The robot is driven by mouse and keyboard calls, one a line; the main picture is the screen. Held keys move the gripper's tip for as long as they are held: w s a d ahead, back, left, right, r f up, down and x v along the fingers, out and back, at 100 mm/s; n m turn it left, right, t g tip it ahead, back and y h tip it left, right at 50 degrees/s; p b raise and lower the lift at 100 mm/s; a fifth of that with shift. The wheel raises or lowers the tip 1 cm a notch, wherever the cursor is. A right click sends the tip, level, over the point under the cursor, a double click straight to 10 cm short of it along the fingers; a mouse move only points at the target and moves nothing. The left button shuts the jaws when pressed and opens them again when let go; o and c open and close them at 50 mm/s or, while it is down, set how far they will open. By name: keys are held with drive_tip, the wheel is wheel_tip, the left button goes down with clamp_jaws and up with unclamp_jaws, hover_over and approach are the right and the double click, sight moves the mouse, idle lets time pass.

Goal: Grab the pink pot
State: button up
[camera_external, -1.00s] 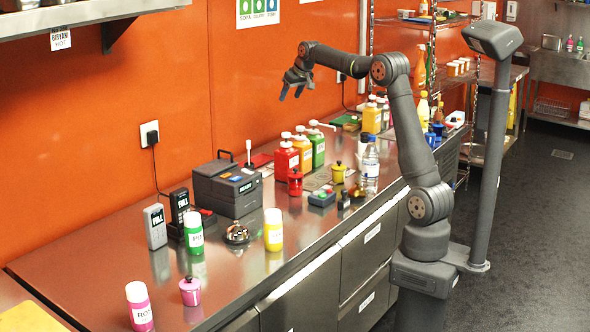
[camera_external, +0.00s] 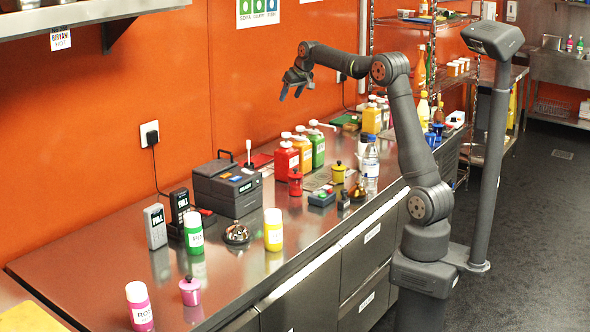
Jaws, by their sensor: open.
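The pink pot (camera_external: 190,292) is small and has a lid with a knob. It stands upright on the steel counter near its front edge, at the lower left of the view. My gripper (camera_external: 291,91) is high above the back of the counter, close to the orange wall. Its fingers point down and are apart, with nothing between them. It is far from the pink pot, up and to the right of it.
A pink-labelled bottle (camera_external: 140,306) stands just left of the pot. A green bottle (camera_external: 194,232), a service bell (camera_external: 236,233) and a yellow bottle (camera_external: 273,230) stand behind it. A dark printer-like box (camera_external: 227,188) and red, orange and green pump bottles (camera_external: 303,151) stand farther back.

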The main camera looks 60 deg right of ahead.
drive_tip(key=o, duration=0.4)
drive_tip(key=shift+c, duration=0.2)
